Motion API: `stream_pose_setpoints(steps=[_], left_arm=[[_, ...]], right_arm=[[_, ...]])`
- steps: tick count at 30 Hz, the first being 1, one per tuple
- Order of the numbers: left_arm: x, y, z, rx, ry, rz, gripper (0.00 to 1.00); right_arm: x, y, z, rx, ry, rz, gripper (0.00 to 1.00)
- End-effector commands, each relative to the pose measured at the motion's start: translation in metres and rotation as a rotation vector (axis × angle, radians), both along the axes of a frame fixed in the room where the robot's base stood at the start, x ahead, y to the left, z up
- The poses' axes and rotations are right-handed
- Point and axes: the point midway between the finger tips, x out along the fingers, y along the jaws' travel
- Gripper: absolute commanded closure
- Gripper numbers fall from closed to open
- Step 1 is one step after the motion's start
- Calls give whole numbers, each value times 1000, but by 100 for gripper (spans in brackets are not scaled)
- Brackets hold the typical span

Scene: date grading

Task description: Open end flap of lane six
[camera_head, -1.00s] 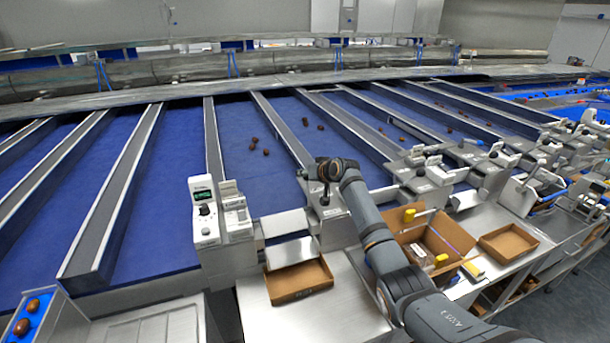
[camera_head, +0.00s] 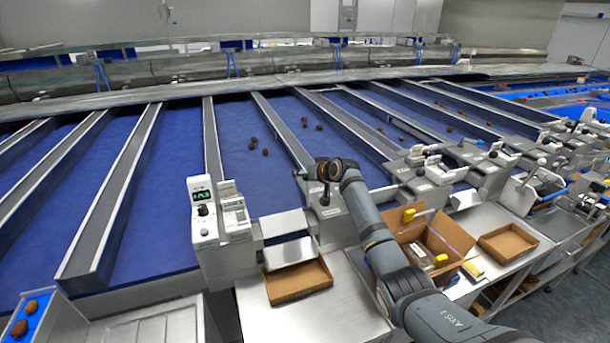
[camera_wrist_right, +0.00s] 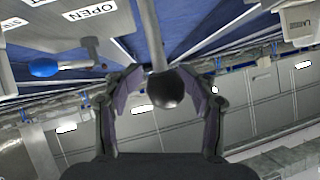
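A lever with a black ball knob (camera_wrist_right: 166,88) stands between the fingers of my right gripper (camera_wrist_right: 165,98) in the right wrist view. The fingers are apart, one on each side of the knob, with gaps showing. In the head view my right gripper (camera_head: 324,170) is over a grey lane-end unit (camera_head: 331,212), whose lever is largely hidden. Metal end plates (camera_head: 289,251) lie to the left of this unit, above a cardboard tray. I cannot read a lane number. My left gripper is not in view.
A cardboard tray (camera_head: 298,280) sits on the steel table below the plates. A control box with a green display (camera_head: 202,210) stands to the left. An open carton (camera_head: 440,238) is right of my arm. Dates (camera_head: 265,152) lie on the blue belts. The wrist view shows an "OPEN" label (camera_wrist_right: 90,11) and blue knob (camera_wrist_right: 43,68).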

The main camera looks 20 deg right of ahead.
Motion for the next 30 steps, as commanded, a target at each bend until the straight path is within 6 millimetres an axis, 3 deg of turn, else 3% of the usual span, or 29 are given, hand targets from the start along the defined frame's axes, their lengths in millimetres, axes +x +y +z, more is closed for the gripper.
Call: stream_pose_setpoints(steps=[11,24,30], left_arm=[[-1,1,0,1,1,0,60],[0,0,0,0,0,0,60],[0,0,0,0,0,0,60]], right_arm=[[-9,-2,4,-1,1,1,46],[-87,-16,51,-4,1,0,46],[-101,-17,60,0,1,0,46]])
